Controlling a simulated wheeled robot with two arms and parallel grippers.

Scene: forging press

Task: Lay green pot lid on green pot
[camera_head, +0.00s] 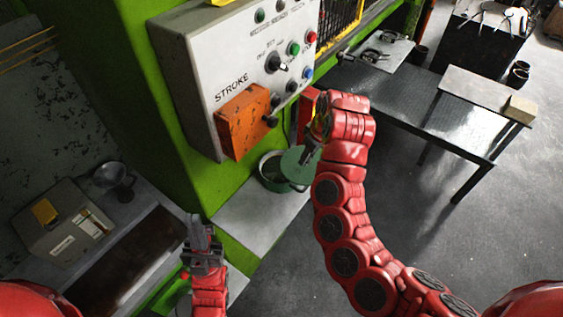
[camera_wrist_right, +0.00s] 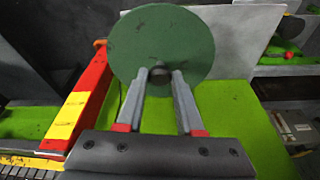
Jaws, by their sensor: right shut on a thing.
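The green pot (camera_head: 266,181) stands on a light grey shelf (camera_head: 238,214) below the control box. The green lid (camera_head: 299,168) is a round disc, held tilted at the pot's right side and covering part of it. I cannot tell whether lid and pot touch. In the right wrist view the lid (camera_wrist_right: 160,35) faces me, with its dark knob (camera_wrist_right: 158,75) between the fingertips. My right gripper (camera_head: 311,152) is shut on that knob; it also shows in the wrist view (camera_wrist_right: 160,78). My left gripper (camera_head: 201,222) is low at the left, away from the pot; its finger gap is unclear.
A white control box (camera_head: 235,65) with an orange box (camera_head: 243,122) overhangs the shelf close behind the pot. The green press frame (camera_head: 160,130) rises at the left. A dark metal table (camera_head: 430,105) stands at the right. Floor is clear at lower right.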

